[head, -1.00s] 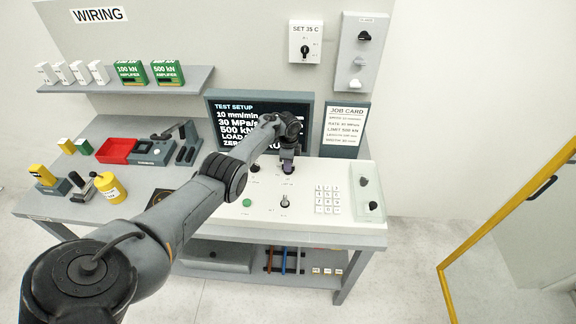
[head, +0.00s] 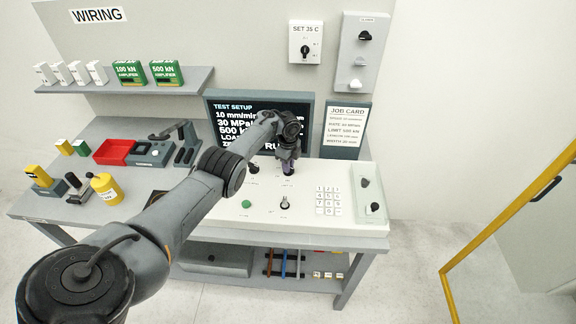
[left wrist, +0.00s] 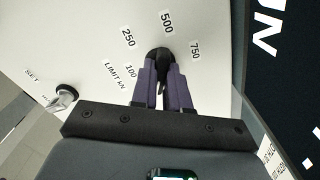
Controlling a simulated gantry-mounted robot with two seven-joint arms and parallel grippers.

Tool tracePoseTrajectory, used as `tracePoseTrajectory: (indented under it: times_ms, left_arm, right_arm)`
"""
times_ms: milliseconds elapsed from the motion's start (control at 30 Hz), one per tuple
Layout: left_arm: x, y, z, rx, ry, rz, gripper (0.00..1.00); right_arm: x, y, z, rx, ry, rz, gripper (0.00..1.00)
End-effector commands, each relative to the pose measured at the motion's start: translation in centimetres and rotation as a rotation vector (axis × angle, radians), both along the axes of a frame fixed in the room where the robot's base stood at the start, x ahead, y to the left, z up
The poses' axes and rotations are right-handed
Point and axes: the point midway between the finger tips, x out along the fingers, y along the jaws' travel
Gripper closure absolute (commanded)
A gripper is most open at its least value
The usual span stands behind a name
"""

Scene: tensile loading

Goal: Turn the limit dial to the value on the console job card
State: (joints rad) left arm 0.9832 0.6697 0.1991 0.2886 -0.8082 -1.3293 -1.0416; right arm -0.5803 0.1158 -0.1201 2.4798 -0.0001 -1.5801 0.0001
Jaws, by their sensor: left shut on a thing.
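My left gripper (head: 288,168) reaches down to the white console (head: 335,228) and is shut on the black limit dial. In the left wrist view, the purple-grey fingers (left wrist: 164,85) grip the dial (left wrist: 158,54) from both sides. Labels 100, 250, 500 and 750 ring the dial, with "LIMIT kN" beside it. The dial's visible end seems to face the 500 label (left wrist: 167,23), but its pointer is partly hidden by the fingers. The job card (head: 346,131) stands behind the console at right; its limit line is too small to read surely. My right gripper is out of view.
The test setup screen (head: 232,118) stands behind the console, partly covered by my arm. Another knob (head: 253,169), a green button (head: 246,204), a toggle (head: 285,202) and a keypad (head: 328,201) are close by on the console. A red tray (head: 113,151) lies at left.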

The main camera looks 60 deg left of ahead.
Motion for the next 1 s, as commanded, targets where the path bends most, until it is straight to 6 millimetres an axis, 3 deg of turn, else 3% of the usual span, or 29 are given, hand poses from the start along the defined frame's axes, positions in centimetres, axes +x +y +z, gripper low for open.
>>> tracePoseTrajectory:
  times_ms: [233,267,400,767,1000]
  left_arm:
    - [0.0,0.0,0.0,0.000,0.000,0.000,1.00]
    - [0.0,0.0,0.0,0.000,0.001,0.000,0.81]
    - [0.0,0.0,0.0,0.000,0.000,0.001,0.60]
    - [0.0,0.0,0.4,0.000,-0.001,0.002,0.60]
    - [0.1,0.1,3.5,0.001,-0.003,0.002,0.60]
  right_arm:
    - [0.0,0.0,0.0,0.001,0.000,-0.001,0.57]
    - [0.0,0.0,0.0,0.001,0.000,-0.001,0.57]
    - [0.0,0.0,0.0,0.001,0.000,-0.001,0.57]
    - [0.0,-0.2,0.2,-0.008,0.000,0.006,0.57]
    - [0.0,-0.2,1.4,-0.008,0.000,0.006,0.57]
